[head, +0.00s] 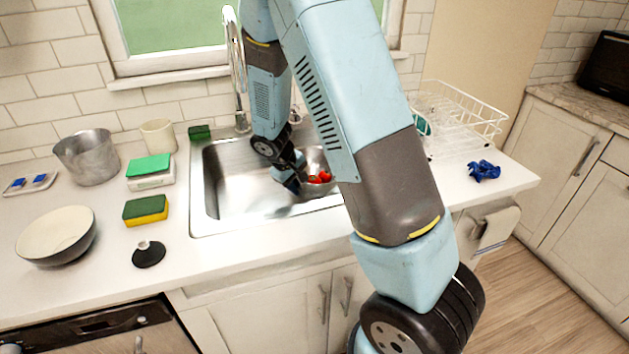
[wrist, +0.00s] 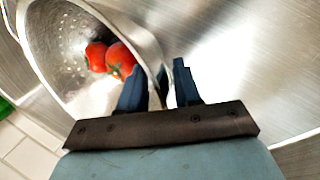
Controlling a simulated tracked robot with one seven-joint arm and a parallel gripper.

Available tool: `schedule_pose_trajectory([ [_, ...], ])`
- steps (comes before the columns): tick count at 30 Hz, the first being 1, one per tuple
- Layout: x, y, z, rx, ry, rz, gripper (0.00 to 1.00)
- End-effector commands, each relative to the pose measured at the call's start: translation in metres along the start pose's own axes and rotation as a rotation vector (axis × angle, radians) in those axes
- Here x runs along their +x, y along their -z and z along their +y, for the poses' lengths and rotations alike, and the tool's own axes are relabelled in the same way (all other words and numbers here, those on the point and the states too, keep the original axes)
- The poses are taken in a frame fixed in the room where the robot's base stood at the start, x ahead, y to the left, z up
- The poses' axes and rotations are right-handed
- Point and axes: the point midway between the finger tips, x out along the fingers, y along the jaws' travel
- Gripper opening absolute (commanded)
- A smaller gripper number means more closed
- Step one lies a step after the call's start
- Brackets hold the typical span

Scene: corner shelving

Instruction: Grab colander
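The metal colander (head: 316,190) sits in the sink, partly hidden behind my arm in the head view. It holds red tomatoes (head: 320,178). In the wrist view, the colander (wrist: 62,40) is at the upper left, with its perforated wall and the tomatoes (wrist: 120,60) showing. My gripper (wrist: 160,68) has its two dark fingers apart, one on each side of the colander's rim. Gaps show between the rim and the fingers, so it looks open. In the head view, my gripper (head: 292,184) is down in the sink at the colander's left side.
The sink (head: 235,190) has a tall faucet (head: 238,80) behind it. A pot (head: 88,158), a bowl (head: 56,238), sponges (head: 146,210) and a black stopper (head: 148,253) stand on the left counter. A white dish rack (head: 465,115) and a blue item (head: 484,170) are on the right.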

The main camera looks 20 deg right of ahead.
Motion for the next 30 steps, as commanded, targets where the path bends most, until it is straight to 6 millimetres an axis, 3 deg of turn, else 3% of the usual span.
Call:
schedule_pose_trajectory([
  [7,0.0007,0.0000,0.0003,0.000,0.000,0.001,0.32],
  [17,0.0006,-0.0001,0.0004,0.000,0.000,0.000,0.00],
  [30,0.0005,0.0001,0.0006,0.000,0.000,0.001,0.00],
])
